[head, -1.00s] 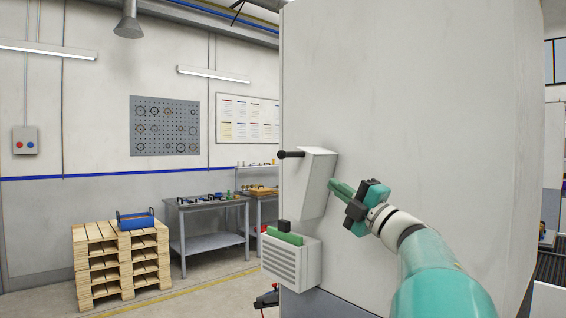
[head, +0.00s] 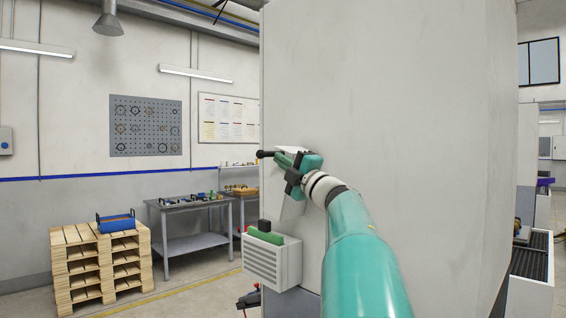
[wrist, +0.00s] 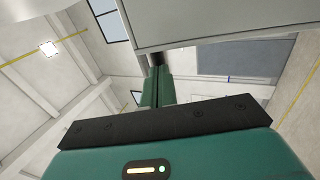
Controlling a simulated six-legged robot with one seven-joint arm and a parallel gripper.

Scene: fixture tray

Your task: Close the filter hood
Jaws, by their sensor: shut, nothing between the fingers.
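The filter hood (head: 291,207) is a pale grey cover standing raised on the side of the big grey cabinet, above the vented filter box (head: 273,264). Its black handle (head: 264,154) sticks out to the left at the hood's top. A green block (head: 265,237) with a black top piece sits in the box's open top. My gripper (head: 284,160) is shut and empty, in front of the hood's upper part near the handle, hiding some of it. In the wrist view the closed fingers (wrist: 157,86) point up beside a large grey panel (wrist: 215,22); contact cannot be told.
The cabinet wall (head: 400,110) rises right behind the arm. To the left are a pallet stack (head: 100,265) with a blue tray (head: 115,222) and a grey workbench (head: 188,206), well away. The floor between them is open.

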